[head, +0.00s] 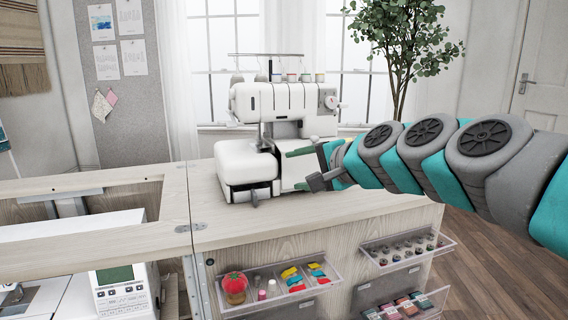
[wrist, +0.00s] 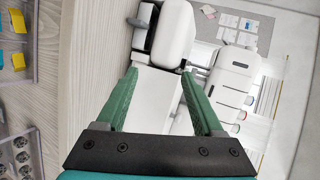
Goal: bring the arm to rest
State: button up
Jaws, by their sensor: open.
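My gripper (head: 303,167) is open and empty in the head view, at the end of my teal and grey arm coming in from the right. It is held above the cabinet top, at the right side of the white overlock machine (head: 285,97). In the wrist view my gripper (wrist: 160,97) shows two green fingers spread wide apart, with the white machine (wrist: 177,35) beyond and between them. Nothing is between the fingers. Whether a finger touches the machine I cannot tell.
The wooden cabinet top (head: 350,205) is bare in front of the machine. Clear trays with a tomato pincushion (head: 234,284), clips and bobbins (head: 405,250) hang on its front. A second sewing machine (head: 125,290) sits lower left. A plant (head: 400,45) stands behind.

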jog(key=s+a+f+n+g+h, duration=0.1)
jog(key=s+f+n+g+h, duration=0.4)
jog(key=s+f, duration=1.15)
jog(key=s+d+f+n+g+h, duration=0.1)
jog(key=s+d+f+g, duration=0.3)
jog(key=s, duration=0.6)
jog(key=s+d+f+n+g+h+p, duration=0.1)
jog(key=s+d+f+n+g+h, duration=0.1)
jog(key=s+d+f+n+g, duration=0.2)
jog(key=s+d+f, duration=0.3)
jog(key=s+f, duration=0.1)
jog(key=s, duration=0.3)
jog(key=shift+w, duration=0.1)
jog(key=shift+c, duration=0.3)
